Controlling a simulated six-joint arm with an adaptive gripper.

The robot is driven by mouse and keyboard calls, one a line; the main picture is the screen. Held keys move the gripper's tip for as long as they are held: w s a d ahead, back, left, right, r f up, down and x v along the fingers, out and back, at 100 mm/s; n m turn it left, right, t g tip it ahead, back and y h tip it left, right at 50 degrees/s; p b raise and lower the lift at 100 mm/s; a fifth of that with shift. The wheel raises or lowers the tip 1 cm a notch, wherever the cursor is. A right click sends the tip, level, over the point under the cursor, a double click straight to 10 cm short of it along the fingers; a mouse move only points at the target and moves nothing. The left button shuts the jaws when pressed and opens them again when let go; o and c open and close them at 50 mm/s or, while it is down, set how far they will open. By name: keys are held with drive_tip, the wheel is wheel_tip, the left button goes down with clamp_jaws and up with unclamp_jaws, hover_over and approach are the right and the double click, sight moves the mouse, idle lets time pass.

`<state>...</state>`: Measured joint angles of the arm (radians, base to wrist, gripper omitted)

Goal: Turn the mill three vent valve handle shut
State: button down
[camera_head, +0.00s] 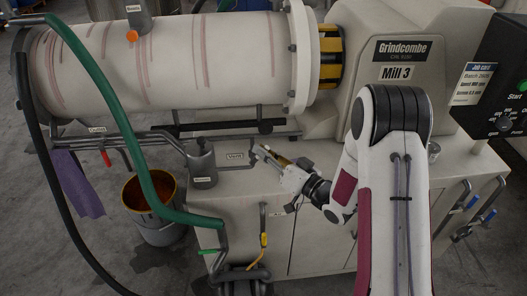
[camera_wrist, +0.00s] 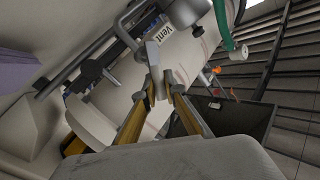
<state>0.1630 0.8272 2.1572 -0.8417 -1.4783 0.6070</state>
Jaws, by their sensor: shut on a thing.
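The mill three body (camera_head: 400,60) carries a "Mill 3" plate. A "Vent" label (camera_head: 235,155) sits on the cabinet front beside the pipework; it also shows in the wrist view (camera_wrist: 168,33). My gripper (camera_head: 260,153) is at the right of that label, by the end of the pipe. In the wrist view my gripper (camera_wrist: 162,86) has its two yellowish fingers closed around a grey lever, the vent valve handle (camera_wrist: 153,55). The handle's lower end lies between the fingertips. In the head view the handle is mostly hidden by the fingers, and its exact angle is hard to tell.
A green hose (camera_head: 110,100) crosses in front of the large drum (camera_head: 200,60). A bucket (camera_head: 152,205) stands on the floor. A red handle (camera_head: 105,158) and a yellow handle (camera_head: 264,240) are on other pipes.

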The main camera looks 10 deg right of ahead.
drive_tip(key=shift+d+f+m+t+y, duration=0.1)
drive_tip(key=shift+d+f+m+t, duration=0.25)
drive_tip(key=shift+m+t, duration=0.6)
drive_tip(key=shift+d+f+m+t+y, duration=0.1)
drive_tip(key=shift+d+f+m+t, duration=0.3)
drive_tip(key=shift+m, duration=0.85)
drive_tip(key=shift+d+f+m+t+y, duration=0.15)
drive_tip(key=shift+f+m+t, duration=0.3)
drive_tip(key=shift+m+t, duration=0.55)
drive_tip(key=c, duration=2.1)
unclamp_jaws()
drive_tip(key=shift+r, duration=0.1)
drive_tip(key=shift+r, duration=4.9)
